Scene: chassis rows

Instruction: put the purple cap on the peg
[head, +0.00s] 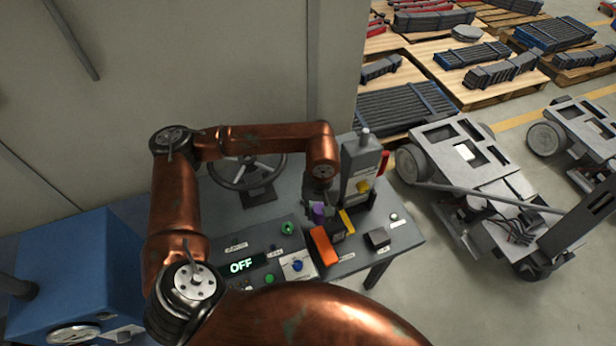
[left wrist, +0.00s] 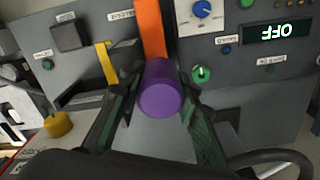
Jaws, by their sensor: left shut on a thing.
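The purple cap (left wrist: 161,92) is a short cylinder between the two fingers of my left gripper (left wrist: 160,110) in the left wrist view. The gripper is shut on it. In the head view the purple cap (head: 318,211) shows as a small patch beside my left gripper (head: 327,214), over the middle of the grey console. I cannot make out the peg for certain. A grey upright post (head: 365,136) stands on a box at the console's back right, but I cannot tell whether it is the peg. My right gripper is not in view.
The console (head: 225,218) carries an orange handle (head: 323,246), a yellow lever (head: 347,221), a dark block (head: 377,238), a handwheel (head: 247,172) and an OFF display (head: 243,265). A wall stands behind it. A wheeled chassis (head: 480,180) stands to the right.

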